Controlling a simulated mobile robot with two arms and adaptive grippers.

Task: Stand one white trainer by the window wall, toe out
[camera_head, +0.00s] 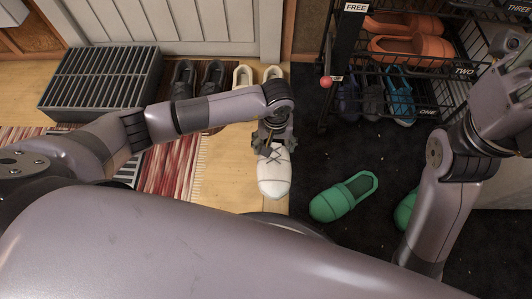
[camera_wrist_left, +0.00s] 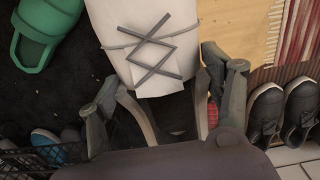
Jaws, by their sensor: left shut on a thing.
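A white trainer (camera_head: 273,178) with grey crossed laces hangs from my left gripper (camera_head: 272,138), its rounded toe towards the bottom of the head view. In the left wrist view the trainer (camera_wrist_left: 148,30) lies ahead of the gripper (camera_wrist_left: 168,88), whose fingers are on either side of its heel end; the heel is partly hidden. I cannot tell whether the sole touches the floor. My right gripper (camera_head: 508,78) is at the right edge of the head view, partly cut off, and its fingers are unclear. No window is visible.
A black wire shoe rack (camera_head: 350,90) holds orange and blue shoes. Green clogs (camera_head: 342,197) lie on the dark mat (camera_head: 310,160). Black shoes (camera_head: 183,78) and cream shoes (camera_head: 243,76) stand by the pale panelled wall (camera_head: 180,20), beside a slatted grey box (camera_head: 100,80) and striped rug (camera_head: 170,165).

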